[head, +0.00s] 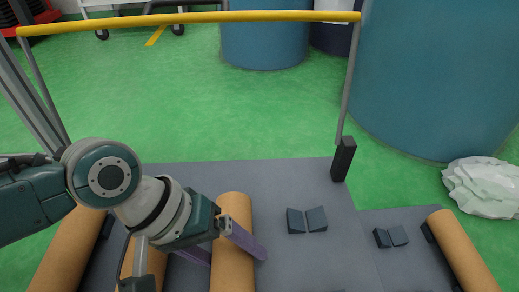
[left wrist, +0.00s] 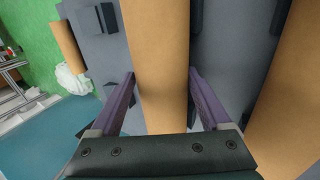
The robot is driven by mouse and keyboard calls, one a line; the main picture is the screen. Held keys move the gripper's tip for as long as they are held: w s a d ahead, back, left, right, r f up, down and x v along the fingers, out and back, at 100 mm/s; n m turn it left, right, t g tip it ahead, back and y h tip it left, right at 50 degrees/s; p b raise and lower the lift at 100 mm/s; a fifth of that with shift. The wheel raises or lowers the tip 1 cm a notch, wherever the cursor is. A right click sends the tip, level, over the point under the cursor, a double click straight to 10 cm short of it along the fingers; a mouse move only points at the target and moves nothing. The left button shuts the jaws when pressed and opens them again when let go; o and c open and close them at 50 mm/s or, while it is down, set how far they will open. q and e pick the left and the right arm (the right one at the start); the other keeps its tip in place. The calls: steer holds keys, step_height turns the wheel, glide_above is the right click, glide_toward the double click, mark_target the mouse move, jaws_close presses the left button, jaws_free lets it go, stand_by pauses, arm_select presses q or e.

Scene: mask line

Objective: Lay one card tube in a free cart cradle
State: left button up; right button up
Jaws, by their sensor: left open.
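Brown card tubes lie lengthwise on a grey deck (head: 290,180). My left gripper (head: 236,257) is open, with its purple fingers on either side of one card tube (head: 235,205). That tube also runs between the fingers in the left wrist view (left wrist: 158,60), with gaps showing beside it. Other tubes lie at the far left (head: 66,245), partly behind my arm (head: 157,264), and at the right (head: 465,250). A pair of dark cradle wedges (head: 306,220) stands empty right of the straddled tube. Another empty wedge pair (head: 390,237) is farther right. My right gripper is out of view.
A yellow bar (head: 200,17) on grey posts spans the deck's far side. A black block (head: 343,158) stands at the post's foot. Large teal drums (head: 440,80) and a crumpled white bundle (head: 485,186) are on the green floor beyond.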

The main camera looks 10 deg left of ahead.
arm_select(q)
steer(key=p+v, duration=0.8)
steer(key=v, duration=0.2)
steer(key=s+d+r+m+p, duration=0.2)
steer(key=s+r+p, duration=0.1)
steer(key=r+p, duration=1.2)
steer(key=s+d+r+m+p, duration=0.2)
steer(key=s+r+m+p, duration=0.1)
steer(key=r+p, duration=1.25)
steer(key=s+a+r+t+y+p, duration=0.1)
steer(key=s+a+r+y+p, duration=0.15)
steer(key=r+p, duration=0.95)
steer(key=s+a+r+y+p, duration=0.1)
steer(key=a+r+p, duration=0.2)
steer(key=r+p, duration=0.9)
steer(key=s+a+r+t+y+p, duration=0.1)
steer(key=a+r+y+p, duration=0.15)
steer(key=r+p, duration=0.95)
step_height(320, 180, up, 40)
steer(key=p, duration=3)
steer(key=shift+s+a+h, duration=0.2)
steer(key=shift+a+h, duration=0.1)
steer(key=shift+a, duration=0.1)
